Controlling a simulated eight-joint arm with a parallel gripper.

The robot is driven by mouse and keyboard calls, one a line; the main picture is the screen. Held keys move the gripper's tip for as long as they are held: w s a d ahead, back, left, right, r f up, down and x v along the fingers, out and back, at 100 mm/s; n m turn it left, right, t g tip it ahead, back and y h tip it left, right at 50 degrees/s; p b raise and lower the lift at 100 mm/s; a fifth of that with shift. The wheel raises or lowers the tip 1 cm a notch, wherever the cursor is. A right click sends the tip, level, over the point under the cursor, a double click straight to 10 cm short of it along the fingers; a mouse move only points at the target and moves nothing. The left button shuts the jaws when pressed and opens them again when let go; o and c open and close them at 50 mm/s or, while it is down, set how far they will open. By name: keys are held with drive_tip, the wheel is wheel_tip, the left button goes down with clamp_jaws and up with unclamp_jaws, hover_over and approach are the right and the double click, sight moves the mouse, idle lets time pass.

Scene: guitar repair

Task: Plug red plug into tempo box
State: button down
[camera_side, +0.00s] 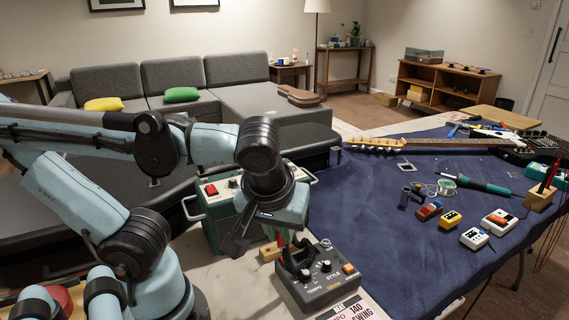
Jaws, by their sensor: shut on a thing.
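The tempo box (318,282) is a dark grey box with knobs, an orange button and the label TEMPO, standing on the pale table edge near the bottom centre. My gripper (281,236) points down just behind and left of the box. It is shut on the red plug (280,241), a small red piece showing beneath the hand. The hand hides most of the plug and the jaws. Black curved parts stand at the box's rear left, close to the plug. I cannot tell whether plug and box touch.
A green case (210,222) with a red switch stands behind my gripper. A small wooden block (269,253) is left of the box. A printed card (350,309) lies in front. The blue mat (370,235) at right is partly clear, with a guitar neck (430,145) and small pedals beyond.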

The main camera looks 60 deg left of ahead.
drive_tip(key=shift+r, duration=1.5)
drive_tip(key=shift+w+r+n, duration=0.1)
drive_tip(key=shift+w+n, duration=0.2)
drive_tip(key=shift+w, duration=0.25)
drive_tip(key=shift+w+a+f+n+g+y, duration=0.3)
drive_tip(key=shift+w+a+f+n, duration=0.6)
drive_tip(key=shift+w+f, duration=1)
drive_tip(key=shift+w+a+f+n+g+y, duration=0.1)
drive_tip(key=shift+w+a+f+n+g, duration=0.25)
drive_tip(key=shift+w+a+f+n, duration=1.45)
drive_tip(key=shift+w+d+f+g+y, duration=0.3)
drive_tip(key=shift+w+f, duration=0.95)
drive_tip(key=shift+w, duration=1.5)
drive_tip(key=shift+a+f, duration=0.1)
drive_tip(key=shift+f, duration=1.1)
